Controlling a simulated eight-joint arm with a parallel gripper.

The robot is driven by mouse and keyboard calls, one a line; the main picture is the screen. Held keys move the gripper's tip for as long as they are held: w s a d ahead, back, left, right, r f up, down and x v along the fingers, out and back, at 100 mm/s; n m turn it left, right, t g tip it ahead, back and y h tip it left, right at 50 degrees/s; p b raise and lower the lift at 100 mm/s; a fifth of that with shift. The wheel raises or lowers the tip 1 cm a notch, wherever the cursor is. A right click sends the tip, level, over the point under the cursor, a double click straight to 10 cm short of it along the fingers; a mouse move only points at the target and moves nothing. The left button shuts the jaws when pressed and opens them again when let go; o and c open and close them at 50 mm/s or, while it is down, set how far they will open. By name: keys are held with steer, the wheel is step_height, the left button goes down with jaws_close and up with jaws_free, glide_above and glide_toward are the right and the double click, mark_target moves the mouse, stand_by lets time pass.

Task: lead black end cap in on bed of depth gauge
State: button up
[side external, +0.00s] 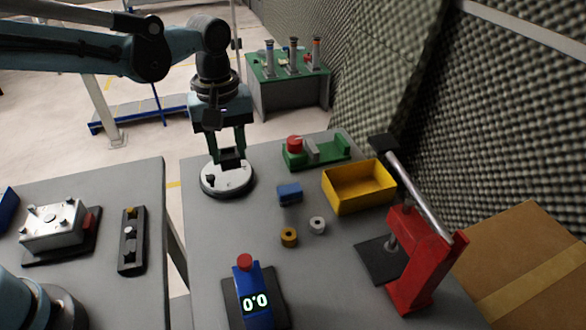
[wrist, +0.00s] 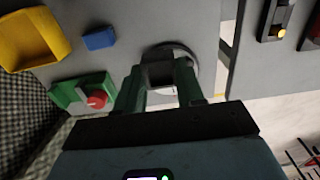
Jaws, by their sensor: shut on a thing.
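My gripper (side external: 228,150) points down and is shut on the black end cap (side external: 231,160), a dark blocky piece between its fingers. The cap also shows between the fingertips in the wrist view (wrist: 159,74). It is over a round pale disc (side external: 238,184) with a dark rim and a small black knob; I cannot tell whether they touch. The wrist view shows part of this disc behind the cap (wrist: 184,53). A blue unit (side external: 266,312) with a red top and a display reading 0.0 stands front centre. I cannot tell for sure which fixture is the depth gauge.
A green fixture with a red knob (side external: 294,144), a yellow bin (side external: 360,190), a blue block (side external: 289,194), a brass ring (side external: 289,238), a pale ring (side external: 317,226) and a red press (side external: 415,265) stand to the right. A gap separates the left table.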

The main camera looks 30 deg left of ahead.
steer(key=s+d+f+m, duration=0.1)
steer(key=s+d+m, duration=0.1)
steer(key=d+m, duration=0.3)
steer(key=s+d+f+m, duration=0.2)
steer(key=s+d+m, duration=0.1)
steer(key=d+m, duration=0.2)
steer(key=s+d+f+m, duration=0.2)
steer(key=d+m, duration=0.3)
steer(key=m, duration=0.1)
steer(key=shift+s+d+f, duration=0.2)
steer(key=shift+s+f, duration=0.05)
steer(key=shift+s+d+f+m, duration=0.35)
steer(key=shift+d+m, duration=0.15)
steer(key=shift+m, duration=0.5)
steer(key=shift+s, duration=0.1)
steer(key=shift+s+a+f, duration=0.1)
steer(key=shift+s+f, duration=1.75)
steer(key=shift+s, duration=0.2)
